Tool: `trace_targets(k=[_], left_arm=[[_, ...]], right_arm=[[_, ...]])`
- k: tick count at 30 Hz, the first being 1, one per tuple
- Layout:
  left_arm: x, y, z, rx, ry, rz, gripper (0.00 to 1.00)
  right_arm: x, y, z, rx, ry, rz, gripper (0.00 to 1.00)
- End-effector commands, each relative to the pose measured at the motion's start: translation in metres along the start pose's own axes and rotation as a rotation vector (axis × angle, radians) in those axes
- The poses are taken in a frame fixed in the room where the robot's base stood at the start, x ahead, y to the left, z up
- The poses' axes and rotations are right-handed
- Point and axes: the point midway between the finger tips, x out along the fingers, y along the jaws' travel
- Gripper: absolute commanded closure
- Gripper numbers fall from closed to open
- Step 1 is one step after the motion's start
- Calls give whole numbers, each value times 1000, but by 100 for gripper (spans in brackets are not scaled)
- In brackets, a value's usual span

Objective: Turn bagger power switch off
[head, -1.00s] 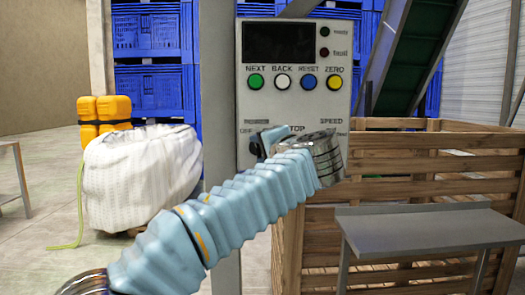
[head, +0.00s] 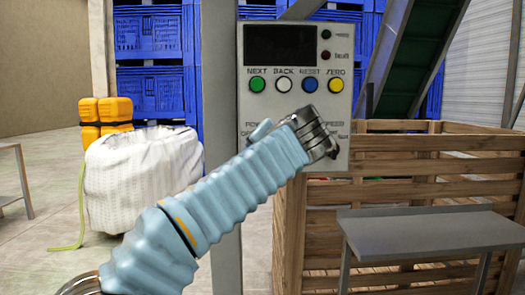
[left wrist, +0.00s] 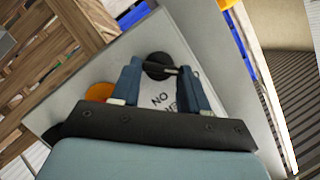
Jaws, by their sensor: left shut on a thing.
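The bagger control panel (head: 296,97) stands upright on a grey post. The power label (head: 253,126) shows at its lower left, beside my arm. My light blue left arm crosses the lower panel and hides most of the controls there. Upside-down lettering shows behind the fingers. The switch's setting cannot be read. My right gripper is out of view.
A wooden crate (head: 430,160) and a grey metal table (head: 430,236) stand right of the post. A white bulk bag (head: 143,168) sits at the left. Blue crates (head: 150,92) are stacked behind. Green, white, blue and yellow buttons line the panel above my arm.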

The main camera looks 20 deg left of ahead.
Motion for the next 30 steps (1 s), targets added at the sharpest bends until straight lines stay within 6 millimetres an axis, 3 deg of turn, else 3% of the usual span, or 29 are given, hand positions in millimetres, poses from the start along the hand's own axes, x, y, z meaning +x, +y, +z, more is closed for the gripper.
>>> trace_targets(k=[9,10,15,25,30], left_arm=[[0,3,2,0,-6,5,86],[0,3,2,0,-6,5,54],[0,2,1,0,-4,3,30],[-4,1,0,-1,-1,2,30],[-31,2,0,-1,2,3,30]], right_arm=[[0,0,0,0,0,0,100],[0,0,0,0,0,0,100],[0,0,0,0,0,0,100],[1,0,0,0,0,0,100],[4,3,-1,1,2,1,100]])
